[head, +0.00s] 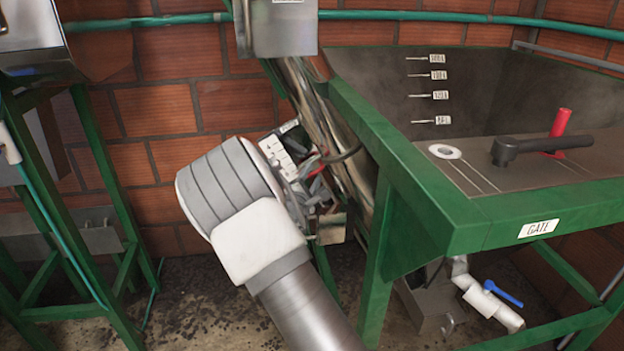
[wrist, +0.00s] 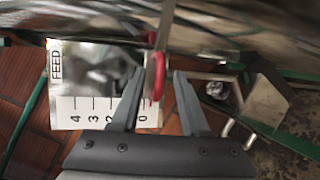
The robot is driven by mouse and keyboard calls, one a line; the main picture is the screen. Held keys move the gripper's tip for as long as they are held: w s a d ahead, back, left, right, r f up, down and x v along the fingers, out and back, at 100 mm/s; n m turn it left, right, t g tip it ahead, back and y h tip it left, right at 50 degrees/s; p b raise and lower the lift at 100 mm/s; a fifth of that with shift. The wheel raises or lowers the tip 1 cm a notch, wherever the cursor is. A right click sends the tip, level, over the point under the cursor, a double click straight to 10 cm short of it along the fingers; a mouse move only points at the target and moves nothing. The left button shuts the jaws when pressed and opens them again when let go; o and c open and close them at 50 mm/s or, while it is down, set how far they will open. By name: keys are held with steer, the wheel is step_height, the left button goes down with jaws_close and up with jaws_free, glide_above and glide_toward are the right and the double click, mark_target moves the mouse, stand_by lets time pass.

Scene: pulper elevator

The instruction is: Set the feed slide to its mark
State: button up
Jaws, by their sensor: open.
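In the wrist view, a white scale plate (wrist: 62,105) labelled FEED carries the numbers 4, 3, 2 and 0. The place between 2 and 0 is hidden by my left finger. A thin upright metal plate with a red curved part (wrist: 159,76), which looks like the feed slide, stands close to the 0 end. My gripper (wrist: 156,80) is open, with one finger on each side of it; I cannot tell whether either touches it. In the head view, the scale plate (head: 277,149) and red part (head: 318,160) sit on the inclined metal tube (head: 320,110), beside my wrist. No separate mark is clear.
A green-framed hopper (head: 470,220) labelled GATE stands at the right, with a black lever (head: 540,144) and red post (head: 561,130) on it. A blue-handled valve (head: 502,293) is below. A green stand (head: 95,215) is at the left.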

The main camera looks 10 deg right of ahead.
jaws_close()
stand_by(1.5)
